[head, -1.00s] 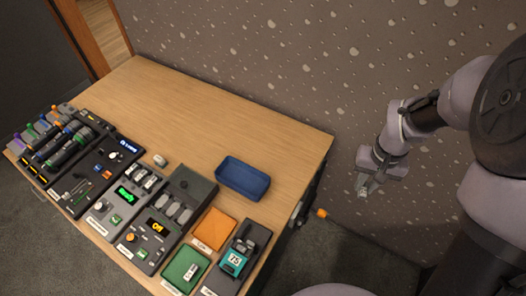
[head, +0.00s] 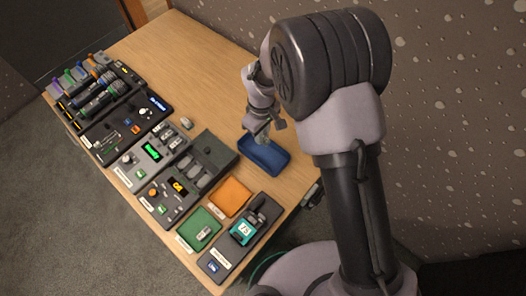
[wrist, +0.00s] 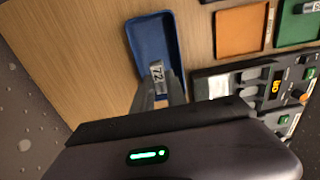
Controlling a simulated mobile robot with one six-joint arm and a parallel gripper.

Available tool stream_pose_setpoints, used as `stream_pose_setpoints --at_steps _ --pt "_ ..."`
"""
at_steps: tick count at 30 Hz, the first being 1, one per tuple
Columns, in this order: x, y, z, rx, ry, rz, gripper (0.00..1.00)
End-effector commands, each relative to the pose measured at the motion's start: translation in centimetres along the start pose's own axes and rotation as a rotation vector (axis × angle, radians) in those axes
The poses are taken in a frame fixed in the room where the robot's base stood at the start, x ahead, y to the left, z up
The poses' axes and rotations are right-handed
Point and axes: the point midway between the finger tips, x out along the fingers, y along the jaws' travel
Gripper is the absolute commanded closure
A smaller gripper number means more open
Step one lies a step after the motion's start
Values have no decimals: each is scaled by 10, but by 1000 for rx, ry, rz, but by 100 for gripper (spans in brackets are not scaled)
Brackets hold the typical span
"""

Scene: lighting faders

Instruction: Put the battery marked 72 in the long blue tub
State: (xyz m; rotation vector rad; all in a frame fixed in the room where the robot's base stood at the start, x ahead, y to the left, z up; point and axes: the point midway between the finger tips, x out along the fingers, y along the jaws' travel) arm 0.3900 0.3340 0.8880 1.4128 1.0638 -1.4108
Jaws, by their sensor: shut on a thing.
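The long blue tub (head: 275,166) sits on the table in the head view, right of the middle. It also shows at the top of the wrist view (wrist: 152,32). My gripper (head: 262,137) is above the tub. In the wrist view its fingers are shut on a small grey battery (wrist: 157,75) marked 72. The battery appears over the tub's near end, within its outline. I cannot tell how high it is above the tub floor.
An orange tray (head: 229,196) and a green tray (head: 195,226) with a battery in it lie nearer the front. Another small battery-like piece (head: 187,123) lies on the table. Several control panels line the front edge. The table's back (head: 190,60) is clear.

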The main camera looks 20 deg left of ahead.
Motion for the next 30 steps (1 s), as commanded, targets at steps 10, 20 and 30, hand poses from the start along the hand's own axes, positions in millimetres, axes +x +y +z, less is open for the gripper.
stream_pose_setpoints --at_steps 10,20,30 --pt "79 0 1 0 -3 -1 100" --pt "96 0 1 2 -1 0 100" --pt "99 0 1 2 -1 0 61"
